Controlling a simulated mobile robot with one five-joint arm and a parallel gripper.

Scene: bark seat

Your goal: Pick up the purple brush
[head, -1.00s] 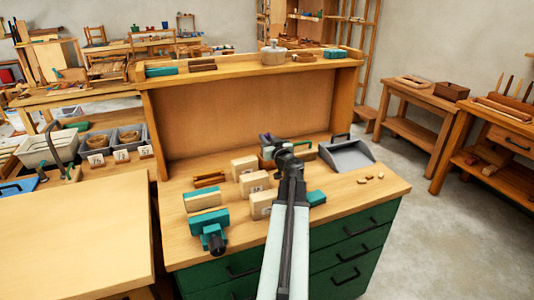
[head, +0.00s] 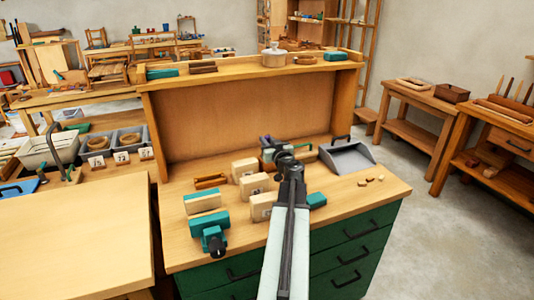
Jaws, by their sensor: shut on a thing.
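My gripper (head: 274,149) is at the back of the workbench top, at the far end of my arm. It is shut on a small dark purple thing (head: 264,142), which looks like the purple brush. Only a small part of the brush shows past the jaws. My arm and wrist hide the rest, and I cannot tell whether it is clear of the bench top.
Several pale blocks (head: 245,168) stand left of my arm, with a teal clamp-like tool (head: 210,232) nearer the front. A grey dustpan (head: 347,156) lies at the back right, with small wooden bits (head: 362,183) in front. A raised shelf (head: 220,75) runs behind.

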